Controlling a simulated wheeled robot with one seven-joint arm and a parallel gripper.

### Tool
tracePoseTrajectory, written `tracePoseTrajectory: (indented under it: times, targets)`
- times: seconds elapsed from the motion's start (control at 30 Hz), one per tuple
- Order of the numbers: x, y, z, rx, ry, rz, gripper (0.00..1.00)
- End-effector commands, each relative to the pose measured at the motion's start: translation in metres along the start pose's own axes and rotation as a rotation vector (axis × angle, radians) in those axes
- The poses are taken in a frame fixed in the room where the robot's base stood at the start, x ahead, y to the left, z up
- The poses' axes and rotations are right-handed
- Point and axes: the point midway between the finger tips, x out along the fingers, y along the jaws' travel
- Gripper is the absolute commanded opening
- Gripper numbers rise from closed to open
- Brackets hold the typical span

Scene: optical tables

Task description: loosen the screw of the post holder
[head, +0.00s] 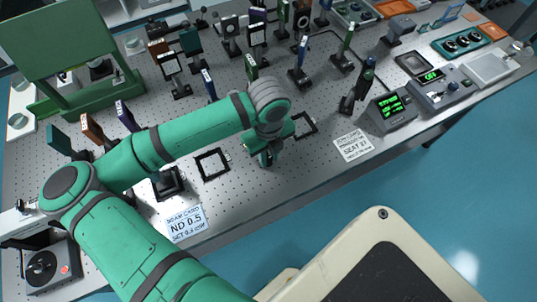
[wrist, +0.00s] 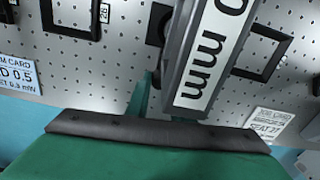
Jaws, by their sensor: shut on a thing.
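In the head view my gripper (head: 265,158) is low over the front of the perforated table, between two black square frames. In the wrist view a dark mount (wrist: 187,50) with a white label ending in "0 mm" stands very close to the camera. A teal finger (wrist: 143,97) of my gripper reaches down beside it. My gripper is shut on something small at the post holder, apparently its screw. The screw, the post holder's body and the grip itself are hidden behind the label, my gripper and my arm.
Black square frames (head: 212,164) (head: 304,125) lie on either side of my gripper. Cards reading ND 0.5 (head: 187,223) and SEAT 27 (head: 353,145) lie near the front edge. Several posted optics (head: 300,75) stand behind, and a display box (head: 392,108) stands right.

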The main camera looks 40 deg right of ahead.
Motion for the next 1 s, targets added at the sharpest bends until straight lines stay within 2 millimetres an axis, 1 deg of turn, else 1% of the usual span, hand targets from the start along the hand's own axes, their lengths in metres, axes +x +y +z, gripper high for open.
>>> tracePoseTrajectory:
  times: [0.1,0.2,0.53,0.57,0.6,0.63,0.9,1.0]
  targets:
    - [-0.0008,0.0001,0.0009,0.088,-0.003,0.001,0.0]
    - [-0.0005,0.0,0.0005,0.138,-0.002,0.0,0.0]
    - [-0.0006,-0.0004,0.0004,0.156,-0.001,-0.001,0.0]
    - [-0.0006,-0.0004,0.0004,0.156,-0.001,-0.001,0.23]
    - [-0.0006,-0.0004,0.0004,0.156,-0.001,-0.001,0.33]
    - [-0.0006,-0.0004,0.0004,0.156,-0.001,-0.001,0.39]
    - [-0.0005,-0.0002,0.0002,0.156,-0.001,-0.001,0.39]
    - [-0.0039,-0.0002,0.0004,0.156,-0.001,-0.001,0.39]
